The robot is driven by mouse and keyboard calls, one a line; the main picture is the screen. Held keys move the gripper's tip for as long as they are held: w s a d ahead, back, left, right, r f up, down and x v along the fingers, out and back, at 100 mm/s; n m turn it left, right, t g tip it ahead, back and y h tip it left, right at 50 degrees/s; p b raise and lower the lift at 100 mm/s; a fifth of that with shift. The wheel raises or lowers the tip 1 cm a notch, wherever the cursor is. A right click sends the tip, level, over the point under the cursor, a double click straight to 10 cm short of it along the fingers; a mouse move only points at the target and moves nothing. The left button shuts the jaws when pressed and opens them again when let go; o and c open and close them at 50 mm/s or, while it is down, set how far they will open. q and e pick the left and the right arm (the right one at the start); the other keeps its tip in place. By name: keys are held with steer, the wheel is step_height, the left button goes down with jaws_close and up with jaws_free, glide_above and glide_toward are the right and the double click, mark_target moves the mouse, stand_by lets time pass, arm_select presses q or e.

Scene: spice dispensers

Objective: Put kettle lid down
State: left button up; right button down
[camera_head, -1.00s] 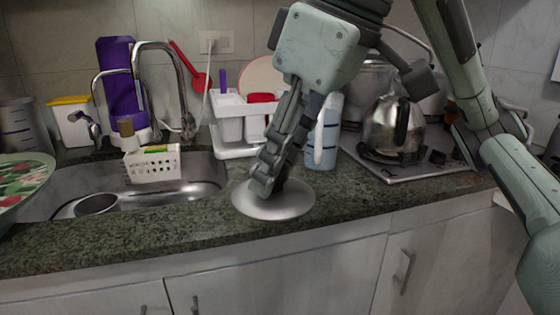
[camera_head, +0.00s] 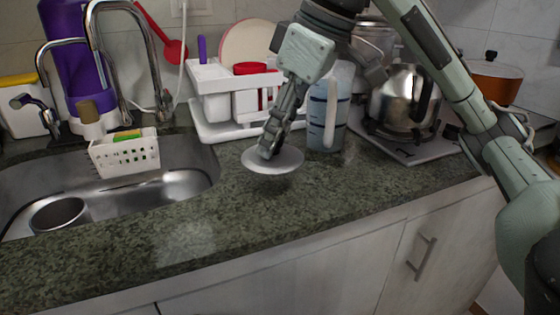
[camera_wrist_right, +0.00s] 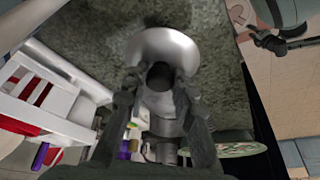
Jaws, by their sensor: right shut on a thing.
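The kettle lid (camera_head: 273,162) is a shiny silver disc above the green-black stone counter. My right gripper (camera_head: 268,151) is shut on its knob from above. A shadow on the counter below the lid suggests a small gap between them. In the right wrist view, the lid (camera_wrist_right: 165,42) shows its bright rim, and its dark knob sits between the fingertips of my right gripper (camera_wrist_right: 158,80). The silver kettle (camera_head: 402,97) stands on the stove at the right with a black handle. My left gripper is not in view.
A white dish rack (camera_head: 217,128) stands behind the lid, and a clear measuring jug (camera_head: 327,112) stands close to its right. The sink (camera_head: 170,190) with a white sponge basket (camera_head: 125,153) is at the left. The counter front (camera_head: 300,210) is clear.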

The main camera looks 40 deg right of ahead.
mark_target(284, 149)
steer(key=shift+w+d+f, duration=0.5)
steer(key=shift+d, duration=0.2)
step_height(284, 149, down, 3)
steer(key=shift+f+b, duration=0.15)
steer(key=shift+b, duration=0.55)
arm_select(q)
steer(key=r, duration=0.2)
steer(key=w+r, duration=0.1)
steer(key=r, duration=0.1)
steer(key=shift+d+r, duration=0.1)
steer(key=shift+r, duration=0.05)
arm_select(e)
steer(key=shift+f, duration=0.35)
steer(key=c, duration=1.3)
jaws_free()
steer(key=shift+f, duration=0.1)
steer(key=shift+o, duration=0.2)
